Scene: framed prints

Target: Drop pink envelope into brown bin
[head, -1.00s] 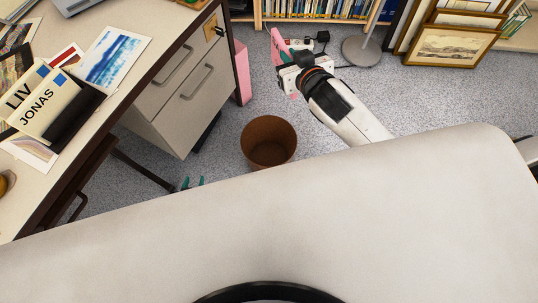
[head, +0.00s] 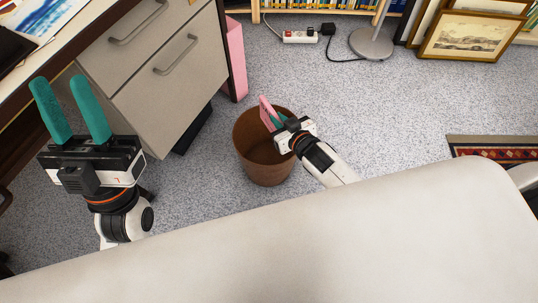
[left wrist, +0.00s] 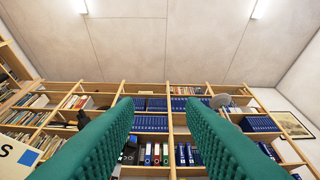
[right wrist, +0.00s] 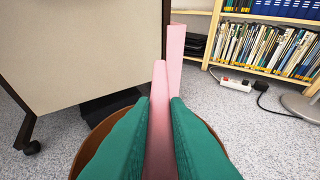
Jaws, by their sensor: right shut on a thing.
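The pink envelope (head: 267,111) is held in my right gripper (head: 277,121), over the far right part of the brown bin's opening. In the right wrist view the envelope (right wrist: 160,115) stands on edge between the teal fingers, which are shut on it. The brown bin (head: 266,172) stands upright on the floor; its rim (right wrist: 82,160) shows below the fingers in the right wrist view. My left gripper (head: 70,108) is open and empty, raised in front of the drawers, its fingers (left wrist: 162,130) pointing up toward shelves and ceiling.
A drawer cabinet (head: 170,80) stands left of the bin. A tall pink item (head: 236,60) leans at its side. A power strip (head: 300,37), a lamp base (head: 372,43) and framed prints (head: 470,38) are at the back.

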